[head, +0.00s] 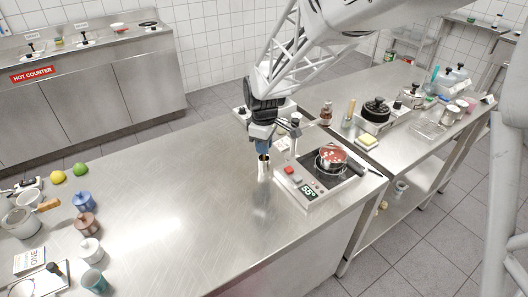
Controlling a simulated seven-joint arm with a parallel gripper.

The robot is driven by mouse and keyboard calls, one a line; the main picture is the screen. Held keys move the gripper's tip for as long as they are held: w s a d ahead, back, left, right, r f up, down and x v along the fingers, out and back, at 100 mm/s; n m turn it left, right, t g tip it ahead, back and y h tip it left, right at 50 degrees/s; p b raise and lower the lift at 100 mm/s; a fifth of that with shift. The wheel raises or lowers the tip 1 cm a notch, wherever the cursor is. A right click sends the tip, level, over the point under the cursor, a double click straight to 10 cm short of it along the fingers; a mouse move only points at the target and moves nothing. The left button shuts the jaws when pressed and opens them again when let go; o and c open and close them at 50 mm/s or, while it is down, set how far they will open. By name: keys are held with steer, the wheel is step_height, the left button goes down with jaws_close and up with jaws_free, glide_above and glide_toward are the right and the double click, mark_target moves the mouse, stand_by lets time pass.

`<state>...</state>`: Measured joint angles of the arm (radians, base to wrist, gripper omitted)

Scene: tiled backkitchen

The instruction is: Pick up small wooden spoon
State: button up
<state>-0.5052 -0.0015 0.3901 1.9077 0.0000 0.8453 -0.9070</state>
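My gripper (262,151) points down over the middle of the steel counter, left of the induction hob. Just under its fingertips is a small light upright cylinder (263,169) with a brownish top, perhaps a holder or a handle. I cannot tell whether the fingers touch it or how far apart they are. I cannot clearly make out a small wooden spoon; it may be hidden at the gripper or too small to tell.
Right of my gripper, a hob (312,192) carries a pan (330,158) with red food. The counter's middle (170,210) is clear.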

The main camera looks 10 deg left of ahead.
jaws_close()
steer(key=shift+r, duration=5.05)
steer(key=w+d, duration=0.2)
steer(key=d, duration=0.8)
steer(key=w+d, duration=0.2)
steer(key=d, duration=0.9)
steer(key=shift+f, duration=0.15)
steer(key=shift+f, duration=0.2)
